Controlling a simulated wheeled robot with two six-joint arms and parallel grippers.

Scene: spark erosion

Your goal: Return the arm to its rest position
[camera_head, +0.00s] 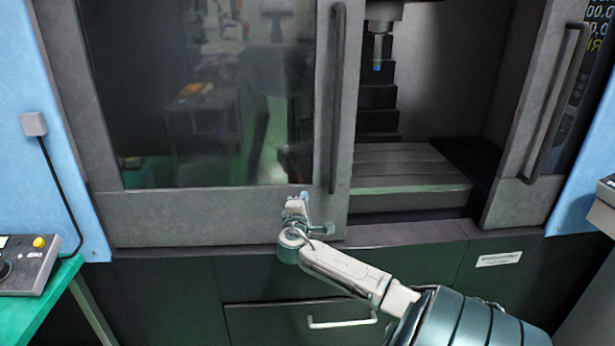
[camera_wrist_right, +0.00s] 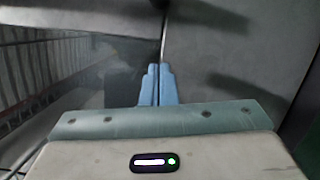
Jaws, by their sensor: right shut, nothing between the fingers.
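My right arm reaches in from the lower right of the head view. Its gripper (camera_head: 304,196) is at the lower edge of the machine's left door (camera_head: 215,215), in front of the grey frame below the window. In the right wrist view the two blue fingers (camera_wrist_right: 158,72) are together with nothing between them, and a grey panel fills much of the view beyond them. I cannot tell whether the fingertips touch the door. My left gripper is not in view.
The machine's doors are parted, showing a grey work table (camera_head: 410,165) inside. Vertical handles stand out on the left door (camera_head: 337,95) and right door (camera_head: 555,100). A drawer handle (camera_head: 342,322) is below. A control box (camera_head: 25,262) rests on a green table at left.

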